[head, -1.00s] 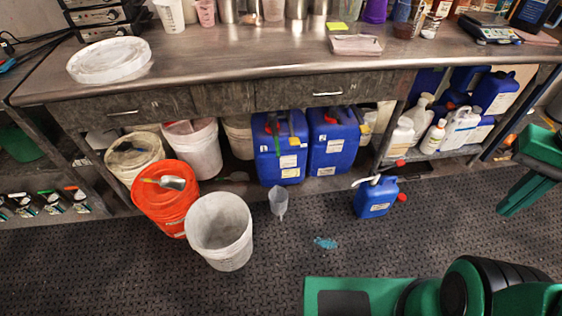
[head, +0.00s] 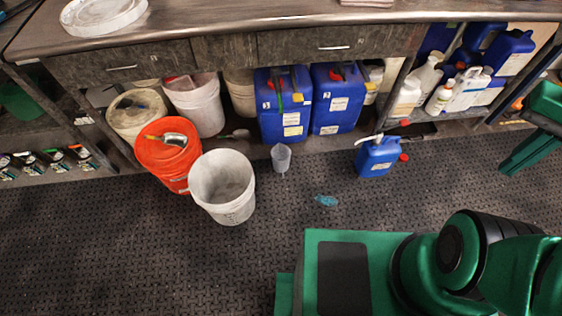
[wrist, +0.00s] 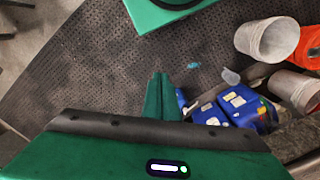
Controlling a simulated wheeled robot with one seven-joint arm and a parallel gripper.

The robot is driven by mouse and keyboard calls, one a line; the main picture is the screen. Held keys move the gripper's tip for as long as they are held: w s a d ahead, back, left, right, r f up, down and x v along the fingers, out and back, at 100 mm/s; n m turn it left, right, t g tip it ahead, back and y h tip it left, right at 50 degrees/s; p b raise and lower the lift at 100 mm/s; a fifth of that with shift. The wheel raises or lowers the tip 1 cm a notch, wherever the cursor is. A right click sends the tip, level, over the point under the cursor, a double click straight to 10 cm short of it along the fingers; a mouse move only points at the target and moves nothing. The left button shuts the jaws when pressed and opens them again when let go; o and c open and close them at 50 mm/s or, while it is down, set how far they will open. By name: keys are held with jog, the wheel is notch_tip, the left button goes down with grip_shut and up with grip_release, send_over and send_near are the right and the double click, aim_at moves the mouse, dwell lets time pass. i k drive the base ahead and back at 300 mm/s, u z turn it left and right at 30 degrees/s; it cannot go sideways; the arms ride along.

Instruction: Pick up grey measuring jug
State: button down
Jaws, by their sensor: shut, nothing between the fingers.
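The grey measuring jug (head: 281,158) is a small translucent vessel on the dark floor mat, just in front of the blue drums under the bench. It stands to the right of the white bucket. In the wrist view the jug (wrist: 231,76) lies to the right of my gripper, beside the drums. My gripper (wrist: 159,78) has its two green fingers together, with nothing between them. It is well apart from the jug. In the head view, green parts of my arm show at the right edge.
An empty white bucket (head: 223,187) and an orange bucket (head: 163,162) stand left of the jug. Blue drums (head: 283,115) stand behind it. A small blue canister (head: 378,157) and a blue spill (head: 326,200) are to its right.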

aim_at(280, 153)
jog(key=u, duration=2.4)
jog(key=k, duration=0.95)
jog(key=z, duration=1.4)
jog(key=i, duration=0.85)
jog(key=z, duration=0.05)
